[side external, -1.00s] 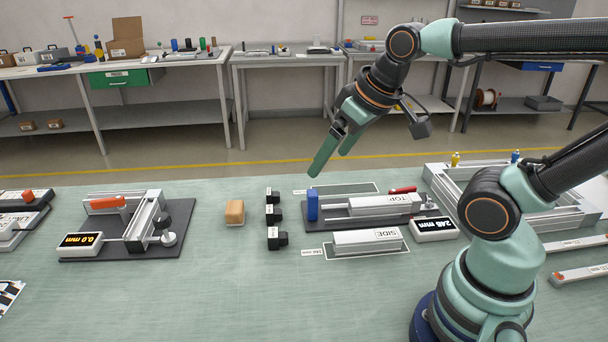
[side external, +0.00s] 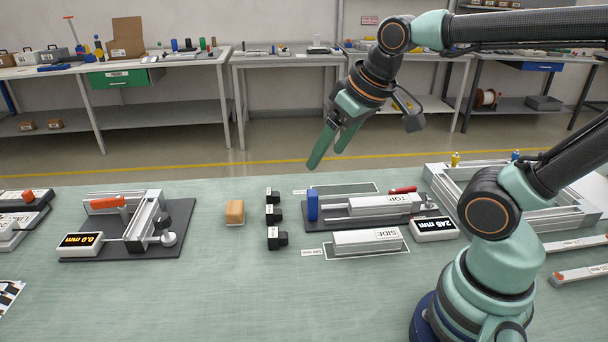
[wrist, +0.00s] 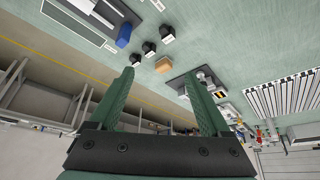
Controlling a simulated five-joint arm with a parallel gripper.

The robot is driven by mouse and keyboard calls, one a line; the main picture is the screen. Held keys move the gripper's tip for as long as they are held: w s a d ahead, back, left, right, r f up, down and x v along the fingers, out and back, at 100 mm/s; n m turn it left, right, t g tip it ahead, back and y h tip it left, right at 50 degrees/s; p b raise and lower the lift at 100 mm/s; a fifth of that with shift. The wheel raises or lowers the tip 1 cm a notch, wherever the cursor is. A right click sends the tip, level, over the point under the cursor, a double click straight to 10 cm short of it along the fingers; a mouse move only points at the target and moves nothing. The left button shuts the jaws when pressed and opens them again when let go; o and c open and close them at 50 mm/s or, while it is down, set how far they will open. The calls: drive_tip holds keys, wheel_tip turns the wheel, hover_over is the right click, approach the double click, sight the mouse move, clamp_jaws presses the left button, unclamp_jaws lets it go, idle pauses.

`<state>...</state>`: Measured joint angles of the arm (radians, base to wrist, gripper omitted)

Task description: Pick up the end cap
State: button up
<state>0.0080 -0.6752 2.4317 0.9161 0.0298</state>
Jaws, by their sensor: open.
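Three small black end caps stand in a column on the green bench mat, with small white labels beside them: the far one (side external: 272,195), the middle one (side external: 273,213) and the near one (side external: 276,238). They also show near the top of the wrist view, as small black blocks (wrist: 149,48). My gripper (side external: 325,158) is open and empty, with green fingers. It is raised well above the bench, to the right of and beyond the caps in the side view. In the wrist view the gripper (wrist: 158,76) has nothing between its fingers.
A tan block (side external: 235,212) sits left of the caps. A dark fixture with a blue block (side external: 313,205) and a TOP profile (side external: 380,205) is to the right, with a SIDE profile (side external: 367,240) nearer. A measuring stand (side external: 180,235) is at left. The front mat is clear.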

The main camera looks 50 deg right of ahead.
drive_tip(key=w+d+r+m+g, duration=0.1)
drive_tip(key=w+d+m+g, duration=0.15)
drive_tip(key=w, duration=0.55)
drive_tip(key=m+g, duration=0.3)
drive_tip(key=m, duration=0.4)
hover_over(273, 194)
wheel_tip(273, 194, down, 14)
drive_tip(key=shift+n, duration=0.25)
wheel_tip(273, 194, down, 12)
drive_tip(key=shift+s+a+f, duration=0.1)
clamp_jaws()
